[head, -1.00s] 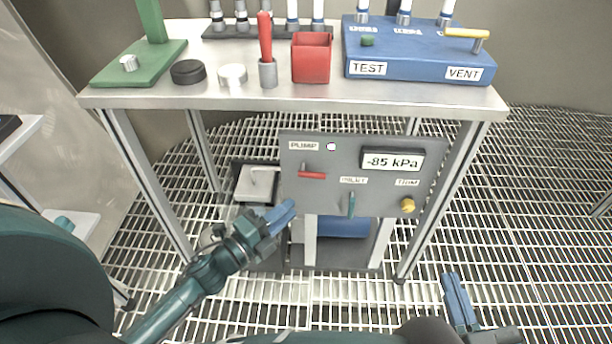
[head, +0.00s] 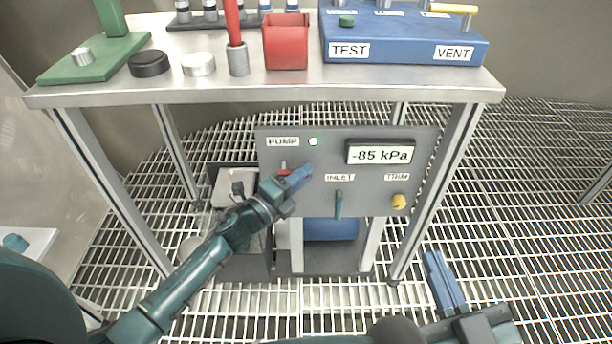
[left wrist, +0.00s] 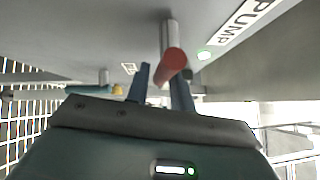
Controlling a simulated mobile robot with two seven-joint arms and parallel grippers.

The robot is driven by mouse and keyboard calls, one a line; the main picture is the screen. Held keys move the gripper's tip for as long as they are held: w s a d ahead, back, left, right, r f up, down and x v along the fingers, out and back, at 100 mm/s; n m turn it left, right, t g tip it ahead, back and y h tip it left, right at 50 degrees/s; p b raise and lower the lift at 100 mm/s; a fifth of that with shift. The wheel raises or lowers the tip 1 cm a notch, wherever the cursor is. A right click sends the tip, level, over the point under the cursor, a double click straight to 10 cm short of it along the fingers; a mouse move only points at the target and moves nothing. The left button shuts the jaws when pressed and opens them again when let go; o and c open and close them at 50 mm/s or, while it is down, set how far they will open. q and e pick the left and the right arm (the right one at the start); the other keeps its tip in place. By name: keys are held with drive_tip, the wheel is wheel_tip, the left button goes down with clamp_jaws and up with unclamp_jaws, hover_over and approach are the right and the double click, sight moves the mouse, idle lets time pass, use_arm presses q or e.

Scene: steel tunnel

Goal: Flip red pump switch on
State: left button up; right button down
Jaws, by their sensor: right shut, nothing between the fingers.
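The red pump switch (head: 284,172) is on the grey panel under the table, below the PUMP label (head: 283,142). My left gripper (head: 298,178) is at the switch and covers part of its handle. In the left wrist view, the red handle end (left wrist: 173,60) shows on its grey stem, at the fingertips of my left gripper (left wrist: 160,82). The fingers stand apart; whether they touch the handle is unclear. My right gripper (head: 445,282) is shut and empty, low and right of the panel.
The panel also holds a -85 kPa display (head: 380,154), a teal inlet lever (head: 339,204) and a yellow trim knob (head: 399,201). Above is the tabletop (head: 300,90) with a red box (head: 286,42) and a blue TEST/VENT block (head: 400,50). Table legs flank the panel.

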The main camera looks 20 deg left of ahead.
use_arm(q)
drive_tip(key=shift+w+d, duration=0.35)
drive_tip(key=shift+w, duration=0.3)
use_arm(e)
drive_tip(key=shift+r, duration=0.1)
use_arm(q)
drive_tip(key=shift+c, duration=0.4)
clamp_jaws()
drive_tip(key=shift+b, duration=0.5)
drive_tip(key=shift+n+t+b, duration=0.3)
drive_tip(key=shift+b, duration=0.05)
drive_tip(key=shift+r, duration=0.3)
drive_tip(key=shift+o, duration=0.4)
unclamp_jaws()
use_arm(e)
drive_tip(key=shift+a, duration=0.15)
